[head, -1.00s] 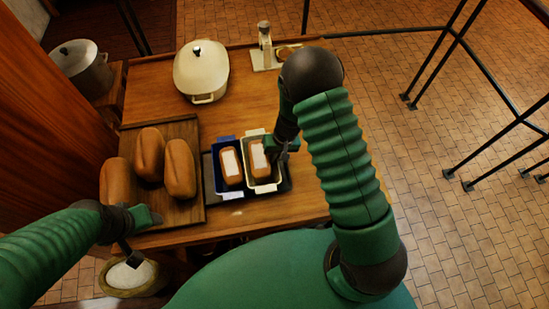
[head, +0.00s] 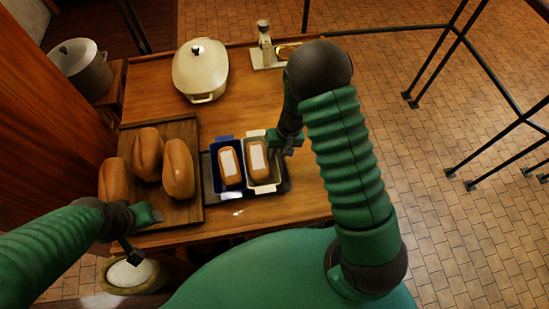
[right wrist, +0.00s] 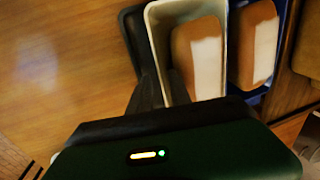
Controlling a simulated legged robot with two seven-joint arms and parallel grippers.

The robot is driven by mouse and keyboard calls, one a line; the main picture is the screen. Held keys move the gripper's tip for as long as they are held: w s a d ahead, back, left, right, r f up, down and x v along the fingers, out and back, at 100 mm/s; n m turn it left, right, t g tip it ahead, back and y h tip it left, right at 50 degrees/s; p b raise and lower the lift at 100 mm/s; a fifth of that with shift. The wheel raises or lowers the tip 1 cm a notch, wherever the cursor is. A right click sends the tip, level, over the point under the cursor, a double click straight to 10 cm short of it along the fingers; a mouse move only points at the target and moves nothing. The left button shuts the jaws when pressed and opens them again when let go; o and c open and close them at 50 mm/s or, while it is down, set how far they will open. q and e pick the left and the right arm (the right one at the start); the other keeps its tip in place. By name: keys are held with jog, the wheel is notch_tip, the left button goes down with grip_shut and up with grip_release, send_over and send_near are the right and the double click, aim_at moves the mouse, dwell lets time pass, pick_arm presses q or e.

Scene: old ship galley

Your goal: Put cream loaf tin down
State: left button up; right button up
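The cream loaf tin (head: 262,187), with a brown, white-topped loaf in it, sits upright on the dark tray (head: 285,186), beside the blue loaf tin (head: 216,178). My right gripper (head: 280,143) is at the cream tin's right side. In the right wrist view, the cream tin (right wrist: 158,30) has my right gripper's fingers (right wrist: 164,85) on either side of its near wall; they look slightly apart, with little clearance. My left gripper (head: 142,240) is low at the left, near the wooden board's front edge; its fingers are not clear.
Several loaves (head: 146,155) lie on a wooden board (head: 190,213) at the left. A lidded cream pot (head: 200,72) stands at the back, with a scale-like device (head: 265,50) to its right. The table (head: 245,100) behind the tins is clear.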

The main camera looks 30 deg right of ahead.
notch_tip(320, 180, up, 8)
jog(key=d, duration=0.2)
jog(key=s+a+r+n+t+h, duration=0.25)
jog(key=s+r, duration=0.55)
jog(key=s, duration=0.4)
pick_arm(q)
jog(key=f+b, duration=0.5)
jog(key=shift+s+d+f, duration=0.1)
jog(key=shift+s+d, duration=0.05)
jog(key=shift+d, duration=0.05)
pick_arm(e)
jog(key=shift+n+g, duration=0.25)
jog(key=x, duration=0.2)
jog(key=a+x, duration=0.1)
jog(key=x, duration=0.2)
jog(key=shift+s, duration=0.2)
